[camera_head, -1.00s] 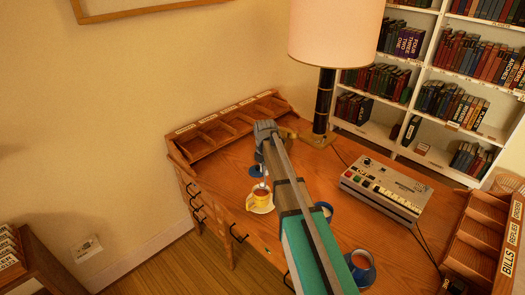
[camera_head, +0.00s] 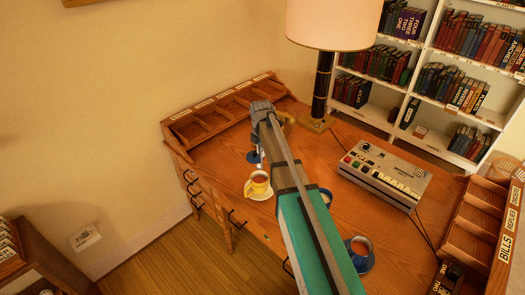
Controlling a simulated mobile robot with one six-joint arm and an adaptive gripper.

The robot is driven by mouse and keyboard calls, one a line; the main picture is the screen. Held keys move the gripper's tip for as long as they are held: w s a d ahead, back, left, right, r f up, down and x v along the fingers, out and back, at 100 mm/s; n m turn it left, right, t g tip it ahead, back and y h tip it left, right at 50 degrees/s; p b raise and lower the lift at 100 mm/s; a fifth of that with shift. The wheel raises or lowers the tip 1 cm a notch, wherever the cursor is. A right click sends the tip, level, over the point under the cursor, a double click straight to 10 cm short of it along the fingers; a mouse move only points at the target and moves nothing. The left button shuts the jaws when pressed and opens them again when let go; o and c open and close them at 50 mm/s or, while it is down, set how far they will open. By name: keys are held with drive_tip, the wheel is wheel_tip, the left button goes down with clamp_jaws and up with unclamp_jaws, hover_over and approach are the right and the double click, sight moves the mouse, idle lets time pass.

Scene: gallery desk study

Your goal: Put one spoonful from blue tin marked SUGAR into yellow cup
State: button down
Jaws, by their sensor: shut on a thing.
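The yellow cup (camera_head: 258,185) stands upright on a pale saucer near the desk's front left edge, with reddish-brown liquid in it. My gripper (camera_head: 262,140) points down above the desk, behind the cup in the picture. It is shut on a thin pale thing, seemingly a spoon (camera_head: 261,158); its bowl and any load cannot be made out. A round blue-rimmed container (camera_head: 326,195), perhaps the sugar tin, is partly hidden behind my arm; no marking is legible. A small blue thing (camera_head: 252,157) sits on the desk beyond the cup.
A blue cup (camera_head: 359,246) of brown liquid stands on a blue saucer at the front right. A grey keyed machine (camera_head: 384,178) and a lamp (camera_head: 322,85) stand behind. Wooden sorting racks (camera_head: 222,107) line the desk's edges. The desk's middle is partly clear.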

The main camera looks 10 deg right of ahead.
drive_tip(key=shift+f+b, duration=1.25)
drive_tip(key=shift+f, duration=0.2)
drive_tip(key=shift+s+a+f+t+h+b, duration=0.2)
drive_tip(key=shift+s+a+t+h+b, duration=0.3)
drive_tip(key=shift+s+a+t+h, duration=0.6)
drive_tip(key=shift+w+d, duration=0.1)
drive_tip(key=shift+w, duration=0.1)
drive_tip(key=a+t+h+b, duration=0.1)
drive_tip(key=s+f+h+b, duration=0.1)
drive_tip(key=b, duration=0.1)
drive_tip(key=shift+s+a+t, duration=0.25)
drive_tip(key=shift+a+t, duration=0.15)
